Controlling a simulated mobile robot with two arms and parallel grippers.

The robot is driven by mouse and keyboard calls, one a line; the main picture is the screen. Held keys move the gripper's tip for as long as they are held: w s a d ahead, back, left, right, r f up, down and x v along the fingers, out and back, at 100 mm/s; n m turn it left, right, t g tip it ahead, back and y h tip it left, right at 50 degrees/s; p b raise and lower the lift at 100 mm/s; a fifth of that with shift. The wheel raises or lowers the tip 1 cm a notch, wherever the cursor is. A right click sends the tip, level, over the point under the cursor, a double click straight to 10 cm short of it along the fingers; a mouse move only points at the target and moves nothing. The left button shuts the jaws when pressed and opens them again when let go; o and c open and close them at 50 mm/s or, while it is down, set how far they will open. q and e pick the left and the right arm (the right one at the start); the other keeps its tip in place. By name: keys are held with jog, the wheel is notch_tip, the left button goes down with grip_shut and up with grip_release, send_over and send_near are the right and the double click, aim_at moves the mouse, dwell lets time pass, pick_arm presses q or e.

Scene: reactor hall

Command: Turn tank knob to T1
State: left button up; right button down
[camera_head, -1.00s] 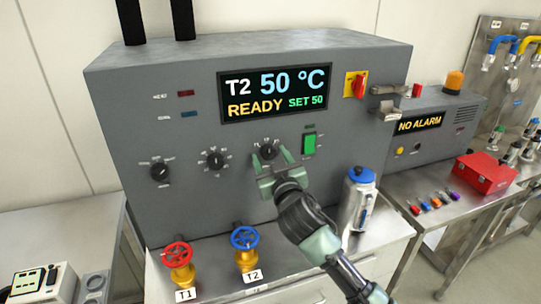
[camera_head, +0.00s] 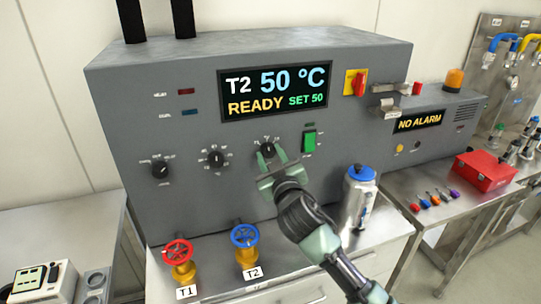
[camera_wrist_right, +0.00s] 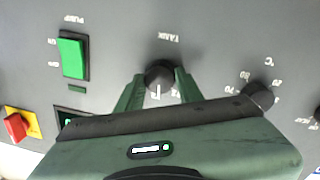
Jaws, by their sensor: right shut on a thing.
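The tank knob (camera_head: 266,149) is a small black dial on the grey panel, below the display. In the right wrist view the tank knob (camera_wrist_right: 160,75) sits under the TANK label, with a white pointer mark aimed toward the bottom of that picture. My right gripper (camera_head: 272,157) has its two green fingers on either side of the knob and is shut on it; the wrist view shows the gripper (camera_wrist_right: 160,88) the same way. The display (camera_head: 275,92) reads T2, 50 °C, READY, SET 50. My left gripper is not in view.
Two more black dials, (camera_head: 216,159) and (camera_head: 160,169), are left of the knob. A green switch (camera_head: 309,142) is close on its right. Red T1 (camera_head: 178,252) and blue T2 (camera_head: 245,235) valves and a blue-capped canister (camera_head: 360,195) stand below.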

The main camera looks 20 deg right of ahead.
jog(key=n, duration=0.4)
jog(key=shift+n+p, duration=0.3)
jog(key=shift+p, duration=0.1)
jog(key=shift+f+n+p, duration=0.1)
jog(key=shift+n+p, duration=0.3)
jog(key=shift+n, duration=1.5)
jog(key=c, duration=0.9)
grip_release()
jog(key=s, duration=0.2)
jog(key=s+b, duration=0.1)
jog(key=s, duration=0.2)
jog(key=s+b, duration=0.1)
jog(key=s, duration=0.1)
jog(key=shift+s+f, duration=0.25)
jog(key=shift+s, duration=0.15)
